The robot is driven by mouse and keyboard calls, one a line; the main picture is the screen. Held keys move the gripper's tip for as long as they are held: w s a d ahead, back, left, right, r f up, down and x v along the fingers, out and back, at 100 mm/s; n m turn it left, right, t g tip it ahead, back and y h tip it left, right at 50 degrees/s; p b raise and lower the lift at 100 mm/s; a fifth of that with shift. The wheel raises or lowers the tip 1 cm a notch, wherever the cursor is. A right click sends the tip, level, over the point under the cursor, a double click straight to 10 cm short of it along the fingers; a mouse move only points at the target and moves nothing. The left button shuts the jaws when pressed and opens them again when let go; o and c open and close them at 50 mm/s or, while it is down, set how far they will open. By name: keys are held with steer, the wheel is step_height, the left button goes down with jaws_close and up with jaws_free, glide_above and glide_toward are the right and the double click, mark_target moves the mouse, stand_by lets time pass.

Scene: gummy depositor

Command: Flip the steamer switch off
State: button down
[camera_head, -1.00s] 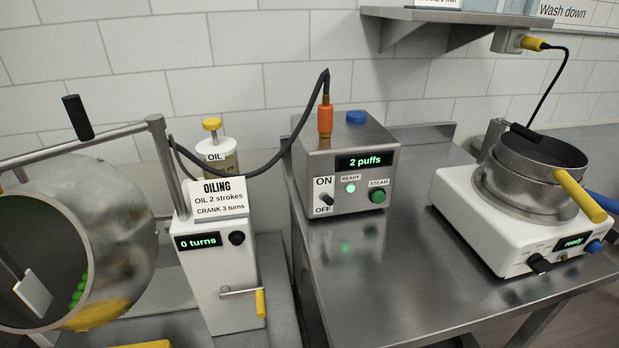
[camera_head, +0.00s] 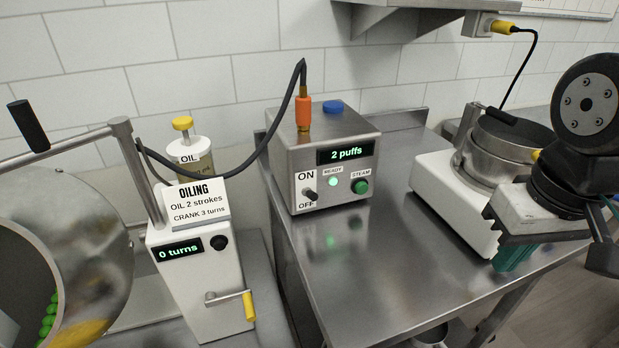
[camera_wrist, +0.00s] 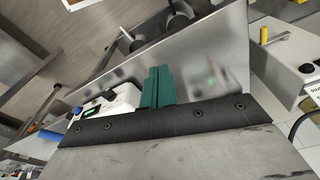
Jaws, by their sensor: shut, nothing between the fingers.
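The steamer (camera_head: 301,160) is a metal box on the steel table, with a "2 puffs" display, a lit green READY lamp (camera_head: 333,181) and a green STEAM button (camera_head: 360,187). Its small dark toggle switch (camera_head: 311,195) sits between the ON and OFF labels; which way it is thrown is too small to tell surely. My gripper (camera_head: 515,255) is at the right of the head view, in front of the white machine and well apart from the steamer. Its teal fingers (camera_wrist: 157,88) are together and empty in the wrist view. The switch does not show in the wrist view.
The white machine with a metal pot (camera_head: 515,135) stands on the table's right. The oiling stand (camera_head: 195,275) with a yellow-handled crank is left of the steamer, beside the metal drum (camera_head: 95,250). A black hose (camera_head: 245,170) arches from the steamer. The table (camera_head: 375,250) before the steamer is clear.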

steer(key=w+a+r+n+t+y, duration=0.1)
steer(key=w+a+r, duration=0.1)
steer(key=w+a, duration=0.8)
steer(key=w+a+r+n+t+y, duration=0.1)
steer(key=w+a+r, duration=0.2)
steer(key=w+a, duration=0.6)
steer(key=w, duration=0.7)
steer(key=shift+w+a+r+y, duration=0.15)
steer(key=shift+w+a+y, duration=0.15)
steer(key=shift+w+a, duration=0.1)
glide_above(311, 195)
steer(key=w+d, duration=0.2)
steer(key=w, duration=0.1)
step_height(311, 195, down, 9)
steer(key=f, duration=0.1)
steer(key=s+f, duration=0.1)
steer(key=a+f, duration=0.1)
steer(key=shift+s+f, duration=0.2)
steer(key=shift+s, duration=0.1)
steer(key=shift+s+f, duration=0.1)
steer(key=shift+f, duration=0.1)
steer(key=shift+s, duration=0.15)
